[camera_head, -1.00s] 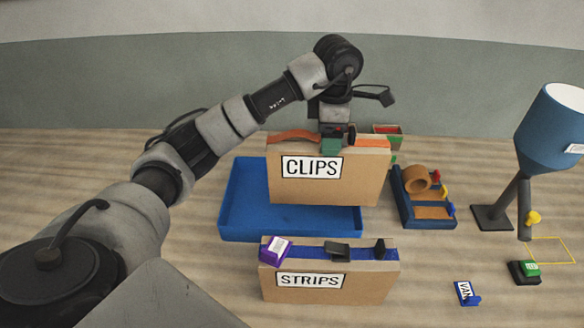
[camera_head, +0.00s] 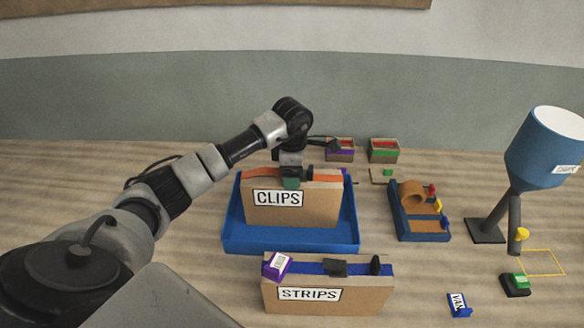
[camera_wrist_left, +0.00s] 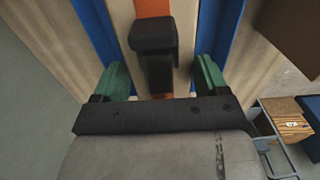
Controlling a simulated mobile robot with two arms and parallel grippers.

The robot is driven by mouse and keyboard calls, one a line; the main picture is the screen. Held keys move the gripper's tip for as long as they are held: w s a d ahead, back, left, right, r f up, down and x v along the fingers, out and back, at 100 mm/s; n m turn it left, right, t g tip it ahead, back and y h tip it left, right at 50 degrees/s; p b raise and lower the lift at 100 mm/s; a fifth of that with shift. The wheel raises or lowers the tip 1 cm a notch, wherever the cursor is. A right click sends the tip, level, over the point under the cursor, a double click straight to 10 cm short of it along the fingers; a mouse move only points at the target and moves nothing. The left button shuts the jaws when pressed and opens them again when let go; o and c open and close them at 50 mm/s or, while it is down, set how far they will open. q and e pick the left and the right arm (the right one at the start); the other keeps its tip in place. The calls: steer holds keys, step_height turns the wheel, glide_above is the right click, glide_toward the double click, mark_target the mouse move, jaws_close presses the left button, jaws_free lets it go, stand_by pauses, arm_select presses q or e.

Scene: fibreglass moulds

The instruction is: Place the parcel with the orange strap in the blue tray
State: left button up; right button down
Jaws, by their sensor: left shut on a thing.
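The parcel with the orange strap (camera_head: 297,208) is a tan upright box labelled CLIPS. It stands upright within the outline of the blue tray (camera_head: 290,244); I cannot tell whether its base touches the tray floor. My left gripper (camera_head: 291,183) is shut on the dark handle at the parcel's top. In the left wrist view, the green fingers (camera_wrist_left: 160,82) flank this black handle (camera_wrist_left: 154,40), with the orange strap (camera_wrist_left: 152,7) beyond it. Blue tray walls show on both sides there. My right gripper is not in view.
A second parcel labelled STRIPS (camera_head: 340,298), with a blue strap, stands in front of the tray. An organiser (camera_head: 418,210), a blue lamp (camera_head: 540,147) and a blue VAN tag (camera_head: 459,304) are to the right. Small boxes (camera_head: 384,150) stand behind.

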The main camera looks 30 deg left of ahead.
arm_select(q)
steer(key=o, duration=1.7)
steer(key=shift+c, duration=0.2)
step_height(320, 180, up, 12)
steer(key=b, duration=0.3)
steer(key=shift+b, duration=0.35)
